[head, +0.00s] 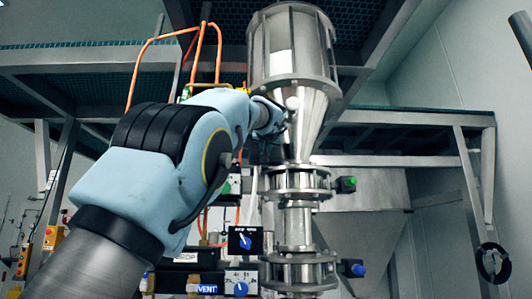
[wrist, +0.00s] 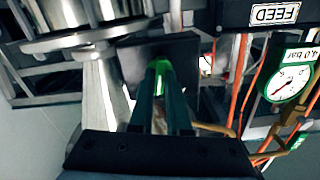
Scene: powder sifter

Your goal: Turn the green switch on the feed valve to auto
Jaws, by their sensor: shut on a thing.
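The green switch (wrist: 160,68) shows in the wrist view as a small bright green patch on a dark box (wrist: 182,62). My gripper (wrist: 160,78) reaches up to it with two dark fingers close together, shut on the switch. The fingers cover most of the switch, so its pointer and any auto mark are hidden. An upside-down FEED label (wrist: 275,15) is at the upper right of the wrist view.
A steel hopper and pipe column (head: 297,185) stands beside my arm. A black box with a blue switch (head: 243,241), a blue dial (head: 240,288) and a VENT label (head: 207,289) are below. Orange hoses (wrist: 237,70) and a pressure gauge (wrist: 287,82) are close at right in the wrist view.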

